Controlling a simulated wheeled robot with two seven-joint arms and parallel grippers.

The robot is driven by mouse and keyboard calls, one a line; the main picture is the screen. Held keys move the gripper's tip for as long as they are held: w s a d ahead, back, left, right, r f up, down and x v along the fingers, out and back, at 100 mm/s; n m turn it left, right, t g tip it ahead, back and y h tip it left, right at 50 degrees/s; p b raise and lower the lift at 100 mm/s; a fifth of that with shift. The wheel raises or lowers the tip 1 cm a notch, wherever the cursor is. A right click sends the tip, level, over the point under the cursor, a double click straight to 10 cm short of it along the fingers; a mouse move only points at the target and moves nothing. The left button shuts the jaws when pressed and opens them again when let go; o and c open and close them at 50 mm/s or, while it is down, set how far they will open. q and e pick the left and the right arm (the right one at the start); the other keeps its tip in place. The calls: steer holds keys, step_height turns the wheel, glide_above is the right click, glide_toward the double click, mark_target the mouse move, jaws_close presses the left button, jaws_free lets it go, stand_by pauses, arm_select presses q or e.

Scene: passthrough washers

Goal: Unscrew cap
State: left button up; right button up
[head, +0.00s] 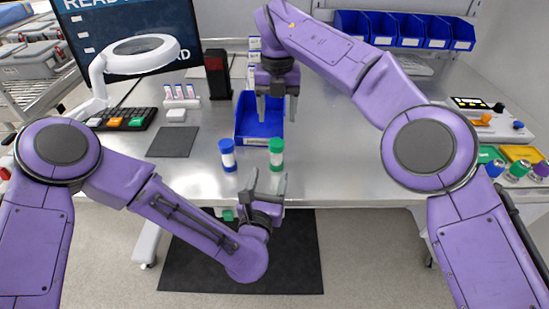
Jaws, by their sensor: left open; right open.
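A small clear vial with a blue cap (227,155) stands upright on the steel bench near its front edge. A similar vial with a green cap (276,153) stands upright to its right. Both caps look seated on top. My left gripper (265,184) is open and empty just below the green-capped vial in the picture, apart from it, at the bench's front edge. My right gripper (277,112) is open and empty above the blue tray (243,128), behind the green-capped vial.
A dark mat (172,142) and a white block (176,115) lie left of the vials. A magnifier lamp (130,58), a black box (217,72) and blue bins (405,28) stand farther back. Several capped jars (518,170) stand at the right. The bench (335,150) right of the vials is clear.

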mark_target(275, 158)
arm_select(q)
steer(key=shift+d+f+b, duration=0.1)
steer(key=shift+f+b, duration=0.35)
steer(key=shift+f, duration=0.2)
arm_select(e)
steer(key=shift+s+d+f, duration=0.1)
steer(key=shift+s+f, duration=0.05)
steer(key=shift+f, duration=0.45)
arm_select(q)
steer(key=w, duration=0.3)
steer(key=w+d, duration=0.1)
steer(key=w, duration=0.6)
steer(key=shift+w+d, duration=0.35)
arm_select(e)
steer(key=shift+w, duration=0.2)
